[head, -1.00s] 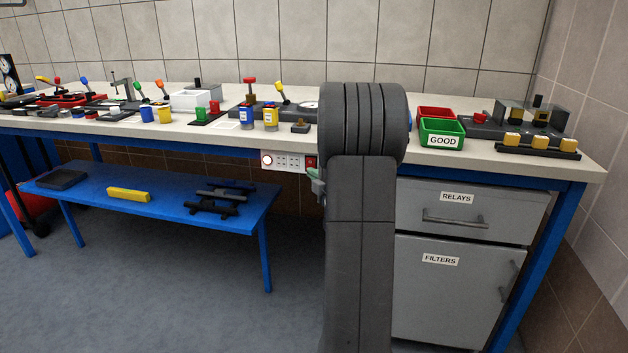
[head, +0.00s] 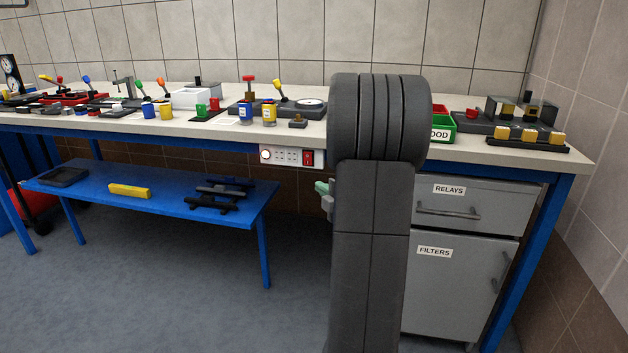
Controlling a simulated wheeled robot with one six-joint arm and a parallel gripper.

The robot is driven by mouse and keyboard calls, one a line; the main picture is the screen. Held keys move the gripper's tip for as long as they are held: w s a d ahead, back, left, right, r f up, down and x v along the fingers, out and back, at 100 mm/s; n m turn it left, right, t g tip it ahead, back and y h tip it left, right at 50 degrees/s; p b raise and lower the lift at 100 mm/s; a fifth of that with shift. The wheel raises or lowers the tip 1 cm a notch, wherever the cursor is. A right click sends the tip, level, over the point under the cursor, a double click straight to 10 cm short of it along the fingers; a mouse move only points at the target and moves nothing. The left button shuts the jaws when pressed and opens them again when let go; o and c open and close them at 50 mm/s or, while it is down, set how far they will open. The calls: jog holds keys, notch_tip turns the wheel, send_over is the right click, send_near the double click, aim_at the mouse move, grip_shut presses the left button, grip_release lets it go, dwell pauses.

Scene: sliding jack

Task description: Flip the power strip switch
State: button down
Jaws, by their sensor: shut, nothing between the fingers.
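The white power strip (head: 287,156) is fixed to the front edge of the workbench, with several sockets in a row. Its red switch (head: 308,158) sits at the right end in a dark frame and is in plain view. A round pale lamp or button (head: 266,155) is at the left end. My gripper (head: 322,188) shows only as pale green fingertips beside my arm, below and slightly right of the switch. It is shut and empty, apart from the strip. The rest of the gripper is hidden behind my arm.
The workbench (head: 130,125) carries several levers, jars and bins above the strip. A grey cabinet (head: 462,262) stands behind and right of my arm. A low blue bench (head: 160,205) with a yellow bar (head: 130,190) is at left. The floor in front is clear.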

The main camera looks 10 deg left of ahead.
jog(key=shift+v, duration=1.15)
jog(key=shift+w+a+f, duration=0.1)
